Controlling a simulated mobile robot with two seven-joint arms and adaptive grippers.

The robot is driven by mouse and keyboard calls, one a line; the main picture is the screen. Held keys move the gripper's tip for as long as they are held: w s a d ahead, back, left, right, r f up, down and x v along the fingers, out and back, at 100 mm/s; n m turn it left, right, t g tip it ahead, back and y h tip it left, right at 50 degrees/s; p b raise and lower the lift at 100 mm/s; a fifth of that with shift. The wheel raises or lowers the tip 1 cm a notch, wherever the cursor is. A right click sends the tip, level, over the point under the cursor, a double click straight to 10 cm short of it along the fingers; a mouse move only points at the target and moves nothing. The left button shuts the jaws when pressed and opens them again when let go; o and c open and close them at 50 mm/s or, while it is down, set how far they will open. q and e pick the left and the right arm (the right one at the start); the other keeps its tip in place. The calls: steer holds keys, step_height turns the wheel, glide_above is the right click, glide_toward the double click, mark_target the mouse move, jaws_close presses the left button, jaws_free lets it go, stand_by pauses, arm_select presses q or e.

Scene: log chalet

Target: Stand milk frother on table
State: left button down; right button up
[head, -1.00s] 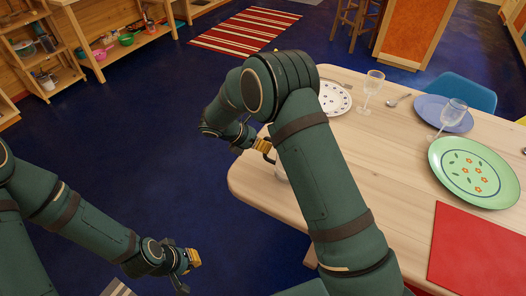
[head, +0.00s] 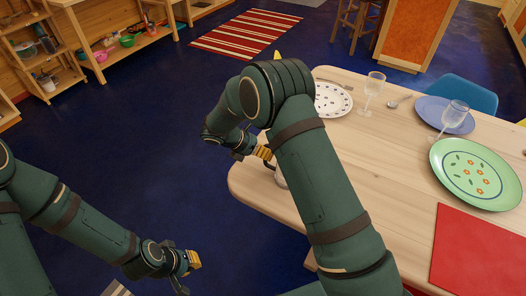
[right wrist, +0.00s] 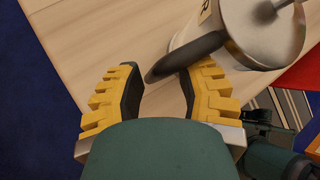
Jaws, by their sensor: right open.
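The milk frother (right wrist: 265,30) is a pale metal jug with a shiny knobbed lid and a dark handle (right wrist: 187,55). In the right wrist view it is at the upper right, over the table. In the head view only a small part of it (head: 281,180) shows by the table's left edge, mostly hidden by my right arm. My right gripper (right wrist: 160,95) is open, with the handle's end reaching between its yellow-padded fingers, close to the right finger. It is not closed on it. My left gripper (head: 188,272) is open and empty over the floor at the lower left.
The wooden table (head: 395,155) bears a spotted plate (head: 330,100), a blue plate (head: 432,108), a green plate (head: 474,172), two glasses and a red mat (head: 480,250). A blue chair (head: 466,92) stands behind. Shelves (head: 120,45) are at the upper left. Blue floor lies left of the table.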

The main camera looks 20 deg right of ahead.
steer(key=p+v, duration=0.1)
steer(key=v, duration=1.1)
steer(key=shift+p, duration=0.4)
